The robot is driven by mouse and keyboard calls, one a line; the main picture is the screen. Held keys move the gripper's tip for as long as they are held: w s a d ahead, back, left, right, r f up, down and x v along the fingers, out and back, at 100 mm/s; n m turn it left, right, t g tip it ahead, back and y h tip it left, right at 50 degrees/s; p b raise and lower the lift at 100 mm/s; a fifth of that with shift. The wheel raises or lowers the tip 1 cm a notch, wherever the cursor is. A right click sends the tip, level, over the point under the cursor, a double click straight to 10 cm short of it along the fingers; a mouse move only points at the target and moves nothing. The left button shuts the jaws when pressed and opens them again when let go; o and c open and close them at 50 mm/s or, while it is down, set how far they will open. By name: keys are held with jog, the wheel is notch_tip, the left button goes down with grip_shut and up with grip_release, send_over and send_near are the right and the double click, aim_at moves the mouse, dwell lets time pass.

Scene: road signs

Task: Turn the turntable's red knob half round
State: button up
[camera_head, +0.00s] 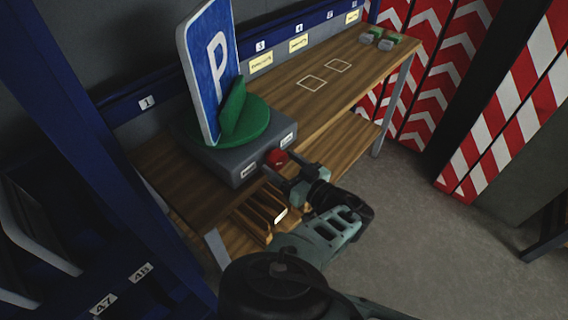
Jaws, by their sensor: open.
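The turntable has a grey box base (232,160) and a round green plate (252,128) on top. A blue parking sign (211,72) with a white P and white edge stands upright on the plate, with a green bracket (236,108) beside it. The red knob (277,158) sticks out from the front face of the base, between two white labels. My gripper (288,176) is open, right in front of the knob at its lower right. I cannot tell whether the fingers touch the knob. The knob's lower side is partly hidden.
The turntable stands on a wooden bench (330,100) with a lower shelf (340,145). Two white outlined squares mark the bare bench top; small grey-green items (377,38) lie at its far end. Red-white striped panels (440,60) stand at right. A blue rack (80,130) stands at left.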

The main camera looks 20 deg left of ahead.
jog(key=c, duration=1)
jog(key=shift+o, duration=0.2)
